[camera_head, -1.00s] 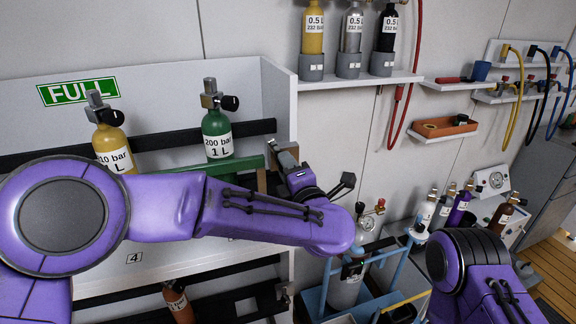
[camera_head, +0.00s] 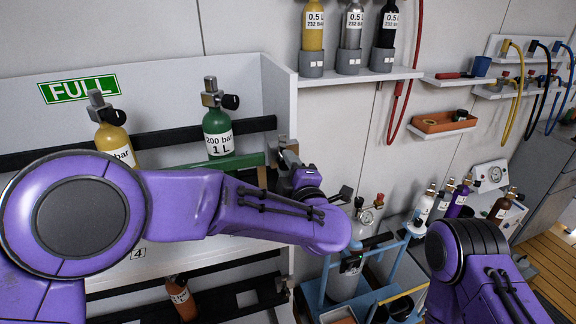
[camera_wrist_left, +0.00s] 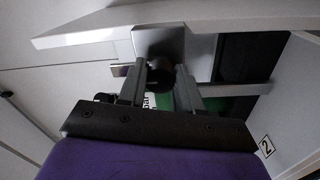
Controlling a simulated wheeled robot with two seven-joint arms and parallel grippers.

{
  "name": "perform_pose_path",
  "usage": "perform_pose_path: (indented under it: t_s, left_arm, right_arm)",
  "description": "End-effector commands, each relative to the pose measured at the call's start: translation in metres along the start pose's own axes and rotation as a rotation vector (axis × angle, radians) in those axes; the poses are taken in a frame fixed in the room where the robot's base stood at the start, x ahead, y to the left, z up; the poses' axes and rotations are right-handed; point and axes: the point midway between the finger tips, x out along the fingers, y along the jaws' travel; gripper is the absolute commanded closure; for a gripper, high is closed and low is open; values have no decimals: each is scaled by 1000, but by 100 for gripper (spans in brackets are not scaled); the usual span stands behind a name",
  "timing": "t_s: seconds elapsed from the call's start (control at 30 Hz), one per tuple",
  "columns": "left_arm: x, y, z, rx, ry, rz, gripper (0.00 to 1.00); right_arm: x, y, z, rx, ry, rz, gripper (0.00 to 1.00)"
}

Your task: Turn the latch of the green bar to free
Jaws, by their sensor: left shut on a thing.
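The green bar (camera_head: 250,160) runs in front of the green cylinder (camera_head: 217,130) in the rack, and part of it is hidden behind my left arm. My left gripper (camera_head: 289,163) is at the bar's right end, by the rack's side wall. In the left wrist view, its two fingers (camera_wrist_left: 161,88) are shut on a dark round latch knob (camera_wrist_left: 161,76) below a grey metal plate (camera_wrist_left: 165,42). Which way the latch is turned cannot be told. The right gripper is out of view; only my right arm shows at the lower right.
A yellow cylinder (camera_head: 114,141) stands left of the green one. A red-brown cylinder (camera_head: 181,300) is on the lower shelf. A wall shelf (camera_head: 350,78) with several small cylinders is at upper right. A blue cart (camera_head: 375,293) stands right of the rack.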

Motion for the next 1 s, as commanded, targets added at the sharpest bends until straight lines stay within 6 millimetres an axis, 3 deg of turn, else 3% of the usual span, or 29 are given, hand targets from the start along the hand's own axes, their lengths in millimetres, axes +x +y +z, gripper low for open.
perform_pose_path:
  t_s: [0.23,0.27,0.33,0.67,0.77,1.0]
  left_arm:
    - [-1,-3,1,5,-3,-4,97]
    - [-1,-3,1,5,-3,-4,63]
    - [-1,-3,1,4,-3,-3,42]
    - [-4,-2,1,1,-2,-1,42]
    - [-19,-3,2,0,-4,1,42]
    - [-76,-4,3,2,-4,2,42]
  right_arm:
    - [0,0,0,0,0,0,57]
    - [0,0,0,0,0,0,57]
    - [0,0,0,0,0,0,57]
    - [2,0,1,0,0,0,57]
    - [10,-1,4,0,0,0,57]
    - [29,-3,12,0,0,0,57]
